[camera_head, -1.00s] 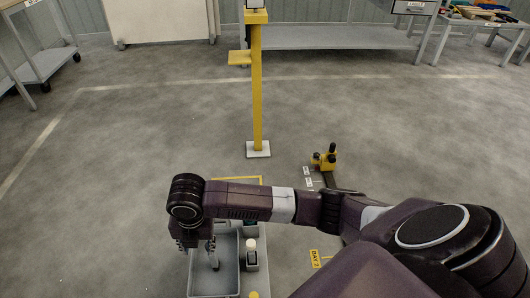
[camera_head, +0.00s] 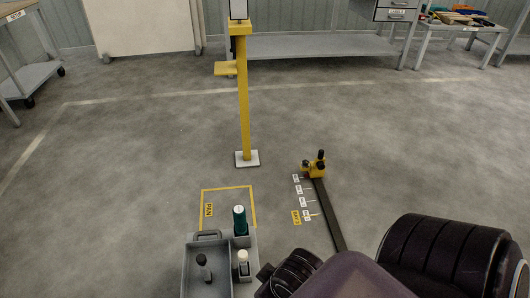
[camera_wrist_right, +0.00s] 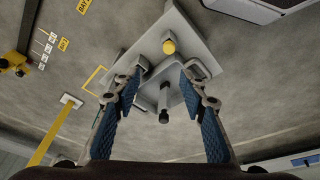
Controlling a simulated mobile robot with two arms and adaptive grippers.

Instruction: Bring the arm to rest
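My right arm is folded at the bottom right of the head view, and its fingers cannot be made out clearly there. In the right wrist view my right gripper (camera_wrist_right: 163,76) is open, its two blue-padded fingers wide apart with nothing held between them. Beyond the fingers is a grey tray (camera_wrist_right: 200,32), apart from them. The tray (camera_head: 187,266) also shows at the bottom of the head view, with a dark-handled tool (camera_head: 203,267) standing in it. My left gripper is not in view.
A green bottle (camera_head: 240,220) and a pale-capped bottle (camera_head: 244,262) stand in holders beside the tray. A yellow post (camera_head: 244,110) and a yellow fixture (camera_head: 317,168) on a dark rail (camera_head: 328,215) stand ahead. A bench (camera_head: 320,46) is at the back. Open floor lies around.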

